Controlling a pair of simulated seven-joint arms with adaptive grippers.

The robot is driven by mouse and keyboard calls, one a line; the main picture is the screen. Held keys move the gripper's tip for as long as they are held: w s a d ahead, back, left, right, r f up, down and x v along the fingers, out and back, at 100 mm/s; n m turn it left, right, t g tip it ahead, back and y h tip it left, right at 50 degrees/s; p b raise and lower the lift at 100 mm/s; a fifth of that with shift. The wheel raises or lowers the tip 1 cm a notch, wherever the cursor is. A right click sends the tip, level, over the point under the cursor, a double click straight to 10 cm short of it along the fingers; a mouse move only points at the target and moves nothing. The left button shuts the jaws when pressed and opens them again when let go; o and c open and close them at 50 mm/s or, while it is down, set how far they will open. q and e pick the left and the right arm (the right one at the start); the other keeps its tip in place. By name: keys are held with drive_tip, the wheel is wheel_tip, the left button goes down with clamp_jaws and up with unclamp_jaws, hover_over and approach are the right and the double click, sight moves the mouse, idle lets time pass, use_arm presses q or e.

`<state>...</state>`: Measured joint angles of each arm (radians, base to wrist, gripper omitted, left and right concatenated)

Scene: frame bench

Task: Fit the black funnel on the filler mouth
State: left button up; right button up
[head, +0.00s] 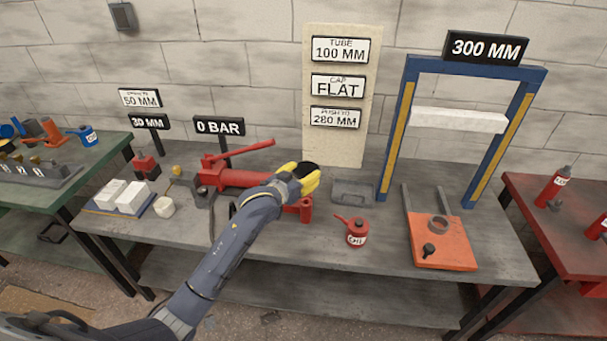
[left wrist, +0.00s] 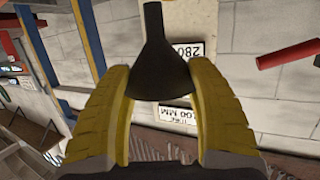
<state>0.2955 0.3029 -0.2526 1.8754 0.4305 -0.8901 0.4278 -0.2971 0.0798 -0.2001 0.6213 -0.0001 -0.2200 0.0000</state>
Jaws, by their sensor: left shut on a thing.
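My left gripper (head: 308,180) has yellow fingers and is shut on the black funnel (head: 305,168), held above the bench near its middle. In the left wrist view the funnel (left wrist: 158,60) sits between both fingers (left wrist: 160,105), its narrow spout toward the picture's top. The wall signs appear upside down there, so the spout points roughly downward. The red hand pump (head: 235,180) with its raised lever lies left of and partly behind my left forearm. I cannot make out the filler mouth; my arm may hide it. My right gripper is not in view.
A blue press frame (head: 398,130) with an orange plate (head: 442,250) stands further right. White blocks (head: 122,197) lie at left.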

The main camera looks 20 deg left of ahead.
use_arm(q)
drive_tip(key=shift+f, duration=2.8)
drive_tip(key=shift+f, duration=2)
drive_tip(key=o, duration=1.2)
drive_tip(key=shift+o, duration=0.2)
drive_tip(key=v, duration=1.2)
